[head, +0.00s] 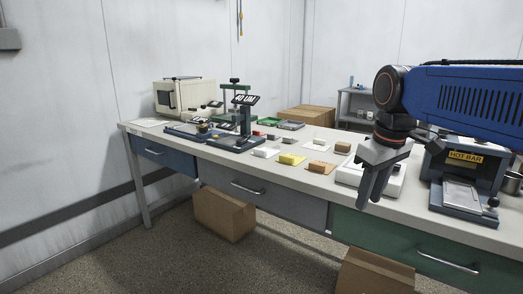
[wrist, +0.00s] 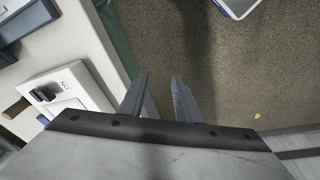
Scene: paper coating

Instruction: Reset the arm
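My gripper (head: 370,197) hangs fingers-down at the front right of the workbench in the head view, in front of a white bench device (head: 390,183). In the wrist view both fingers of my gripper (wrist: 161,78) show with a clear gap between them, and the floor is seen through it. Nothing is held. My arm (head: 465,100) reaches in from the right, above the bench. The wrist view also shows a white device (wrist: 72,88) on the bench left of the fingers.
The workbench (head: 225,158) carries a hot bar unit (head: 465,175) at right, a dark press stand (head: 245,120), a beige machine (head: 185,96) and several small blocks on sheets. Cardboard boxes (head: 222,213) stand below. Open floor (wrist: 235,75) lies beyond the bench's front edge.

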